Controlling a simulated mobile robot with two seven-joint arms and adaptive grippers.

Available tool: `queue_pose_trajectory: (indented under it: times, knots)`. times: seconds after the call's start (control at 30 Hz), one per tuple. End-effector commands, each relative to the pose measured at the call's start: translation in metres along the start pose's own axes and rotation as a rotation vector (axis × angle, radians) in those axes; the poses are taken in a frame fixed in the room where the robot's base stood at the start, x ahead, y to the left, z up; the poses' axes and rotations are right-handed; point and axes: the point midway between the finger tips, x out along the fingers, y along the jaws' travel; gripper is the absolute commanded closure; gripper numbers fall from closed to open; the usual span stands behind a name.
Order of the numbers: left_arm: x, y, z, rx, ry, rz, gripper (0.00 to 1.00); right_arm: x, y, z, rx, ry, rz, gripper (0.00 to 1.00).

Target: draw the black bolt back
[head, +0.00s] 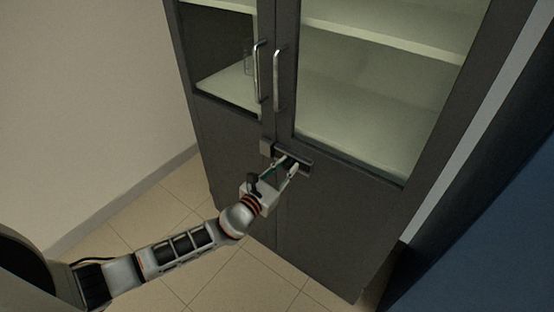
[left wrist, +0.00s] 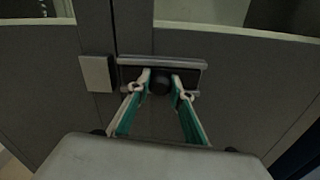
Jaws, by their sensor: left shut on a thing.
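The black bolt (left wrist: 159,80) shows in the left wrist view as a dark round knob on a grey slide plate (left wrist: 190,63) on the right cabinet door. A light square keeper (left wrist: 97,73) sits on the left door beside it. Between the plate and the keeper, at the door seam, I cannot clearly see a bar. My left gripper (left wrist: 160,88) is shut on the knob, one finger on each side. In the head view the left gripper (head: 288,168) is at the plate, and its fingers mostly hide the knob. My right gripper is not in view.
The dark cabinet (head: 335,225) has glass upper doors and two upright metal handles (head: 278,80) above the bolt. A clear glass vessel (head: 248,58) stands on a shelf inside. A blue surface (head: 490,220) is at the right. Tiled floor (head: 140,215) is open at the left.

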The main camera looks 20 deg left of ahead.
Motion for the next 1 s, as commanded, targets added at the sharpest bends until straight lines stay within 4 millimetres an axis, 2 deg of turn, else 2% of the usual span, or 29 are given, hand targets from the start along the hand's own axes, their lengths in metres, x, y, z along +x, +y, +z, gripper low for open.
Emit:
queue_pose_trajectory:
  times: [0.3, 0.33, 0.37, 0.4, 0.77, 0.87, 1.0]
  knots:
    - [0.0, -0.007, 0.001, -0.001, 0.0, -0.001, 1.0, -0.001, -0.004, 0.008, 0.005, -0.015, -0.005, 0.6]
    - [0.0, -0.008, 0.001, -0.001, 0.0, -0.002, 0.72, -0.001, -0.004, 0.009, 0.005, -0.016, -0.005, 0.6]
    - [0.0, -0.008, 0.001, -0.001, 0.0, -0.002, 0.64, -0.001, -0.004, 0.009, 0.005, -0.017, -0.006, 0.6]
    - [0.0, -0.007, 0.001, -0.001, 0.0, -0.002, 0.62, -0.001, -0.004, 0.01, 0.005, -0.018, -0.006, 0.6]
    - [-0.003, -0.005, 0.0, 0.001, 0.001, 0.001, 0.62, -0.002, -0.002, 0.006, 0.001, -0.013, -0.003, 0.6]
    - [-0.012, -0.005, 0.0, 0.0, 0.001, 0.001, 0.62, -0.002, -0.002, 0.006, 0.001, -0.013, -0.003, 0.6]
    - [-0.037, -0.006, -0.001, 0.0, 0.003, -0.001, 0.62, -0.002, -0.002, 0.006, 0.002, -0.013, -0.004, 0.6]
